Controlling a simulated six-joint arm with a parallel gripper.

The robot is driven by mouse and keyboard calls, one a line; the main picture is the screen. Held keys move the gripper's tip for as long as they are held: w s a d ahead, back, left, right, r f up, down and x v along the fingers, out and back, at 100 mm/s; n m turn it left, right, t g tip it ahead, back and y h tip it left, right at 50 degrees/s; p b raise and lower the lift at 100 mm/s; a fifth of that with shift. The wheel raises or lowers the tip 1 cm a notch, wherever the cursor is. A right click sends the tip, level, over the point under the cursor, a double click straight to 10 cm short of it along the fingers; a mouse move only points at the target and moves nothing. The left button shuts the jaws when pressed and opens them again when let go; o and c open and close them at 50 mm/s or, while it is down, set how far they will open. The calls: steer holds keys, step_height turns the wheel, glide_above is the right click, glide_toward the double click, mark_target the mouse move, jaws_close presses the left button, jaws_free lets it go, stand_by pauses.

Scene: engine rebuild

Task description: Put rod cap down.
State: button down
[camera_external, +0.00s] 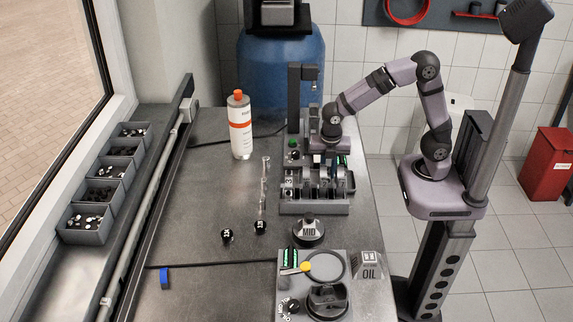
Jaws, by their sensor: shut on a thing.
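My gripper (328,158) reaches down from the upper right over the grey rack of engine parts (314,207) in the middle of the workbench. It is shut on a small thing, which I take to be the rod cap. The held part is mostly hidden by the gripper and too small to make out clearly. Dark parts stand in the slots of the rack below and in front of the gripper. I cannot tell whether the held part touches the rack.
A white bottle with an orange cap (239,128) stands at the left. Slim clear pieces (264,180), black knobs (227,236) and a MID-labelled piece (308,232) are nearby. The bench's left front is mostly clear.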

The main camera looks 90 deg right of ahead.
mark_target(328, 176)
steer(key=shift+f, duration=0.25)
steer(key=c, duration=1.7)
jaws_free()
steer(key=shift+o, duration=0.2)
steer(key=shift+f+b, duration=0.1)
steer(key=shift+b, duration=0.45)
steer(key=shift+o, duration=0.5)
steer(key=shift+a+r+b, duration=0.25)
steer(key=shift+r+b, duration=0.05)
steer(key=shift+r, duration=1.6)
steer(key=shift+a+r+b, duration=0.2)
steer(key=shift+r+b, duration=0.05)
steer(key=shift+r, duration=1.65)
